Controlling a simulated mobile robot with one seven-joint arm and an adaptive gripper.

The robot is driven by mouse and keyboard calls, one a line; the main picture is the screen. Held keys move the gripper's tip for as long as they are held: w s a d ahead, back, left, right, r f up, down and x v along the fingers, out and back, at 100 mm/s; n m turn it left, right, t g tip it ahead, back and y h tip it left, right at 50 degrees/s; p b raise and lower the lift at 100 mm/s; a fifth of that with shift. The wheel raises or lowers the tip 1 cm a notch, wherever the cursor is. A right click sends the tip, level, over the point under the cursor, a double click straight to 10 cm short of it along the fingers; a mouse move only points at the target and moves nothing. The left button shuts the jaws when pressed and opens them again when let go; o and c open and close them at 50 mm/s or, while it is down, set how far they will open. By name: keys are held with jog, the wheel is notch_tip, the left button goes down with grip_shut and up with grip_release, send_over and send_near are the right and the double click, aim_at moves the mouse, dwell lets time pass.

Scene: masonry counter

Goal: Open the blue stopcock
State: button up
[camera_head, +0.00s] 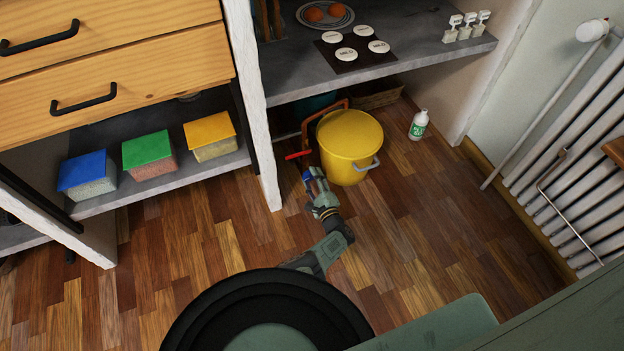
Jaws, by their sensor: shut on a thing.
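The blue stopcock (307,177) is a small blue handle low down, just left of the yellow bucket. My gripper (311,178) is at it, with its fingers shut on the handle. The fingers cover much of the stopcock, so its exact angle is hard to tell. A red handle (298,155) shows a little above and to the left of it, apart from my fingers.
A yellow lidded bucket (349,140) stands close on the right of my gripper. A white wall end (258,150) is close on the left. A white bottle (419,125) stands farther right. The wooden floor (430,210) right of my arm is clear.

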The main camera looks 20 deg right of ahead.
jog(key=o, duration=1.1)
